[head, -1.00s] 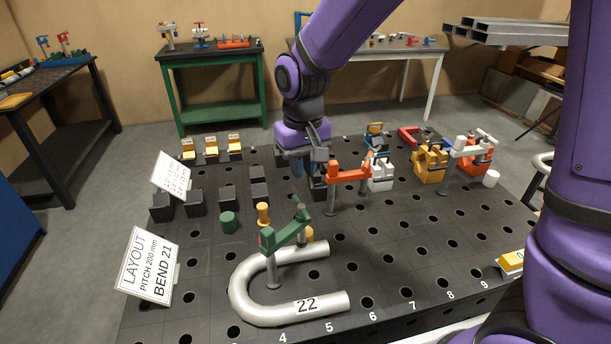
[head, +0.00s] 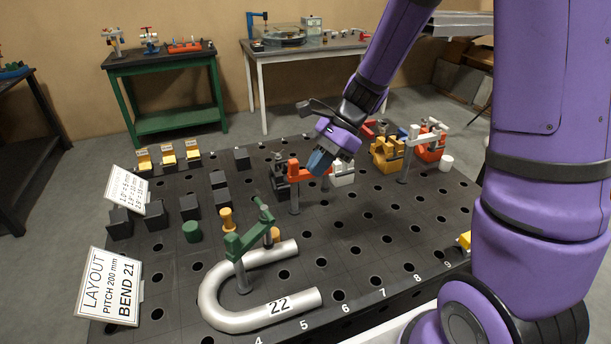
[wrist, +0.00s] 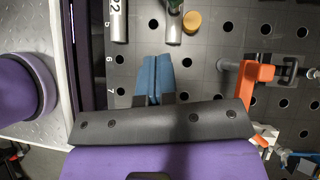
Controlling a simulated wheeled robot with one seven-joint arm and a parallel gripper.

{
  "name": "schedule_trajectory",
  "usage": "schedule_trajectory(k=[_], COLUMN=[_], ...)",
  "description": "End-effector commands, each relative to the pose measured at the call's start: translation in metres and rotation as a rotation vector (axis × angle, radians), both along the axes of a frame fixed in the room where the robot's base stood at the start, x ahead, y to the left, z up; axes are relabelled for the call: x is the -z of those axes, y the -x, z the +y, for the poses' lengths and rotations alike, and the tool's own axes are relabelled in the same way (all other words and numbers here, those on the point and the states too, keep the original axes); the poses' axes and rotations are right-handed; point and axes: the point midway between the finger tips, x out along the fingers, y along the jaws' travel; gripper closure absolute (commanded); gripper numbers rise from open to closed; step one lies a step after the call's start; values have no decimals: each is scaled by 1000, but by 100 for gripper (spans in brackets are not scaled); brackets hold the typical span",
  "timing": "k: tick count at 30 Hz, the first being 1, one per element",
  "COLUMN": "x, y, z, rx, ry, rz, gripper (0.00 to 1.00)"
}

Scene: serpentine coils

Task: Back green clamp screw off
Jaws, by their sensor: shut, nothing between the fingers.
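The green clamp (head: 246,238) stands on a post at the front of the perforated table, its arm over the silver U-shaped tube (head: 212,305) marked 22. Its screw (head: 264,213) rises at the arm's far right end.
The red-orange clamp (head: 307,171) stands just beside my gripper; it also shows in the wrist view (wrist: 254,79). White and yellow clamps (head: 387,152) stand behind to the right. Black blocks, a green cylinder (head: 192,231) and an orange peg (head: 227,219) lie left.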

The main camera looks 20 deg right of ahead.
Motion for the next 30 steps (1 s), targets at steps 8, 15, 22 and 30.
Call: schedule_trajectory(k=[8, 15, 22, 30], x=[40, 67, 71, 72], y=[7, 13, 17, 18], z=[32, 62, 85, 91], rx=[-5, -7, -5, -4], ry=[0, 2, 3, 2], rz=[3, -1, -2, -3], gripper=[100, 100, 100, 100])
